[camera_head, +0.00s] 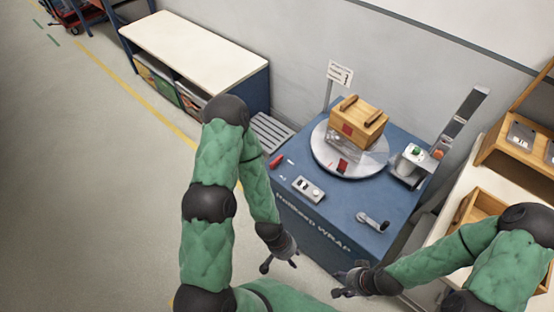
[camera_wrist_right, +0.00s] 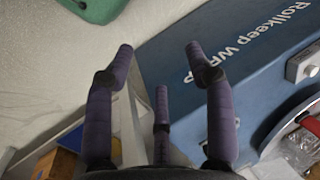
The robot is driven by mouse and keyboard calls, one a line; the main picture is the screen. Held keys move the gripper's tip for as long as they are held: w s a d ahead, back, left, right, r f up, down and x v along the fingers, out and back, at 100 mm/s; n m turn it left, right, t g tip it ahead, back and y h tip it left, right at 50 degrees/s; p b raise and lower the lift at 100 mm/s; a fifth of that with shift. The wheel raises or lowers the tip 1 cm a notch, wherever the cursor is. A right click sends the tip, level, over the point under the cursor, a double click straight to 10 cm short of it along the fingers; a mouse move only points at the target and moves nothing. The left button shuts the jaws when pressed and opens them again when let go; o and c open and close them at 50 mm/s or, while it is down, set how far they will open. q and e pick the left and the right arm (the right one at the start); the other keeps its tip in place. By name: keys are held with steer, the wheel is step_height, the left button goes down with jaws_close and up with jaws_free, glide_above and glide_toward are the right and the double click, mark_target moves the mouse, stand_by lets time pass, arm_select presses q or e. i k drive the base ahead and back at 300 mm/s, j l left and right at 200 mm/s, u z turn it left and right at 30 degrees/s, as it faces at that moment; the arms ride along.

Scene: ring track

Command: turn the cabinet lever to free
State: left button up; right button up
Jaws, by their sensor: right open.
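The blue cabinet (camera_head: 330,218) marked "Rollkeep WRAP" stands against the wall, and part of it shows in the right wrist view (camera_wrist_right: 185,75). A grey lever-like handle (camera_head: 373,222) sits on its top near the front right corner; its setting is too small to read. A grey switch box (camera_head: 309,189) sits near the front left edge, with a red-handled item (camera_head: 277,161) behind it. My left gripper (camera_head: 279,265) is open and empty in front of the cabinet. My right gripper (camera_head: 342,281) is open and empty, in front of and below the handle; its spread fingers fill the wrist view (camera_wrist_right: 160,52).
A round turntable (camera_head: 320,150) on the cabinet carries a wooden box (camera_head: 357,122). A grey post with a device (camera_head: 412,160) stands behind right. A white-topped shelf (camera_head: 195,50) is at left. A bench with wooden trays (camera_head: 480,206) is close on the right. Floor at left is clear.

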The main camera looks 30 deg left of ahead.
mark_target(272, 165)
steer(key=j+u, duration=0.3)
steer(key=j, duration=0.4)
steer(key=i+j+u, duration=0.15)
steer(key=j+u, duration=0.15)
steer(key=j, duration=0.4)
steer(key=i, duration=0.5)
